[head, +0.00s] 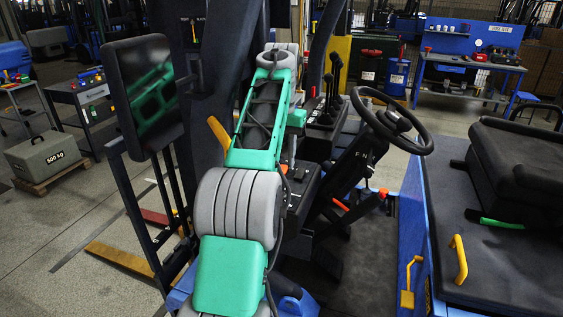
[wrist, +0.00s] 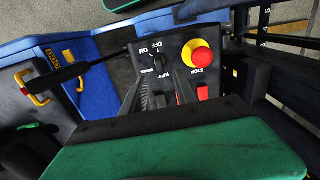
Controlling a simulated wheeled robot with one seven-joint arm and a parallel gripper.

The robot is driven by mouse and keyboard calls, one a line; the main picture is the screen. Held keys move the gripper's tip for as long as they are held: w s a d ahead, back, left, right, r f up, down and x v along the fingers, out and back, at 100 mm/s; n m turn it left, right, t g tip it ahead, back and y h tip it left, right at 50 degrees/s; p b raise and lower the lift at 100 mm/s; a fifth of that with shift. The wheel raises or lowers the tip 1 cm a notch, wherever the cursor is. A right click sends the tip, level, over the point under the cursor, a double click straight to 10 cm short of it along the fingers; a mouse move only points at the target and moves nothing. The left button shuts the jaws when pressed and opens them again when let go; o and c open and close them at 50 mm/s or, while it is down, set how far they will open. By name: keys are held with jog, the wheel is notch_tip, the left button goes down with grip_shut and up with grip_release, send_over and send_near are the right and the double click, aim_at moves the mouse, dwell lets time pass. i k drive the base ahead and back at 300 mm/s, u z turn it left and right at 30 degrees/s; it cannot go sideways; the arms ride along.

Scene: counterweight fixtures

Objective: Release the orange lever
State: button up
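An orange lever (head: 340,205) shows in the head view, low beside the steering column; a red-orange knob (head: 383,193) stands to its right. I cannot tell which the task means. My gripper (wrist: 159,72) shows in the wrist view as two dark fingers, apart, with nothing seen held between them. They point at a black panel (wrist: 205,50) with an ON/OFF key switch, a red stop button (wrist: 201,57) on yellow and a small red square. In the head view my arm hides the gripper. No orange lever is clearly seen in the wrist view.
The steering wheel (head: 392,120) and black control levers (head: 333,82) stand close right of my arm. The seat (head: 520,165) is at right, a yellow grab handle (head: 459,259) before it. A 500 kg weight (head: 43,157) sits on a pallet at left.

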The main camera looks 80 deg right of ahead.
aim_at(330, 197)
jog(key=u, duration=0.05)
jog(key=k, duration=1)
jog(key=z, duration=0.05)
